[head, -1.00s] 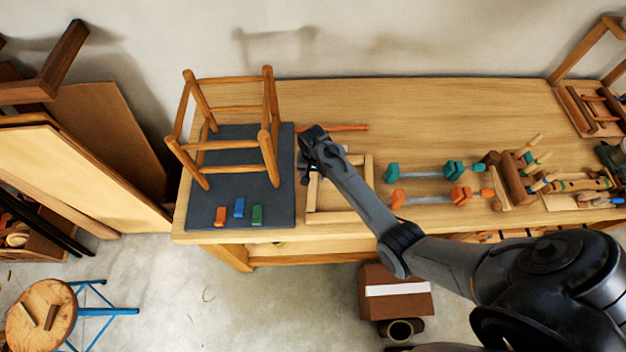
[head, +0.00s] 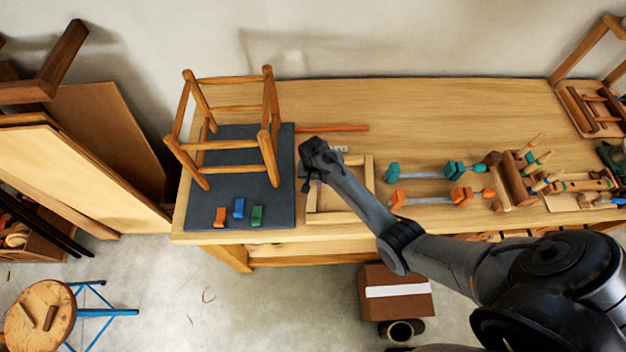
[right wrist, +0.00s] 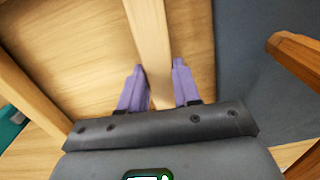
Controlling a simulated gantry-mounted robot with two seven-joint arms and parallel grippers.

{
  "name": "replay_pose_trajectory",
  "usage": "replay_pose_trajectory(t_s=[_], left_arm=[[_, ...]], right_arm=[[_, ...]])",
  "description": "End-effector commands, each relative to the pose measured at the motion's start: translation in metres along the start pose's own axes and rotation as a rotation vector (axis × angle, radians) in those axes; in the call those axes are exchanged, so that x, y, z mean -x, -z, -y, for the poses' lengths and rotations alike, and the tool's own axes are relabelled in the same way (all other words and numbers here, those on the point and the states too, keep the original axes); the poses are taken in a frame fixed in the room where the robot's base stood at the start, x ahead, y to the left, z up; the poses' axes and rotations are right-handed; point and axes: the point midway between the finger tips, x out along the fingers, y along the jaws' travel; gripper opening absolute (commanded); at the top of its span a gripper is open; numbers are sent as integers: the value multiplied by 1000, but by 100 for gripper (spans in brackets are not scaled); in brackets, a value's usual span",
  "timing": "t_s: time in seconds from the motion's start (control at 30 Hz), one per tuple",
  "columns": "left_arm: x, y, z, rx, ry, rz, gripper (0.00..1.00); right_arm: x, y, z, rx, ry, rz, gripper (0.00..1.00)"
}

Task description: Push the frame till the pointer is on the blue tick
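The pale wooden frame (head: 368,185) lies flat on the bench, just right of the dark mat. My right gripper (head: 308,186) is at the frame's left rail in the head view. A small pale marked strip (head: 341,149) shows behind the frame, partly hidden by my wrist. The pointer and the blue tick cannot be made out. My left gripper is not in view.
A wooden stool frame (head: 207,145) stands on the dark mat (head: 285,205), with orange, blue and green blocks (head: 239,208) in front. Several clamps (head: 425,173) lie to the right of the frame. An orange-brown stick (head: 335,128) lies behind it.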

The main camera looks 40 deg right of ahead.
Motion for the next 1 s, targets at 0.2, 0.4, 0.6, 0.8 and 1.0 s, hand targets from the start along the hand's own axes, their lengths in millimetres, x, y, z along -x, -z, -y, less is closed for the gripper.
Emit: replay_pose_trajectory(t_s=[0.2, 0.4, 0.6, 0.8, 1.0], left_arm=[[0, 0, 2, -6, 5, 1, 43], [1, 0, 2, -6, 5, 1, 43], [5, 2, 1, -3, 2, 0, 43], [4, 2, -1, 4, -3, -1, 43], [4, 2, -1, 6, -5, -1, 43]], right_arm=[[0, 0, 0, 0, -1, 1, 0], [1, 0, 2, 12, 0, 1, 0], [1, -1, 15, 114, -1, 2, 0], [0, -1, 15, 114, 0, 1, 0], [0, -1, 15, 112, 0, 1, 57]])
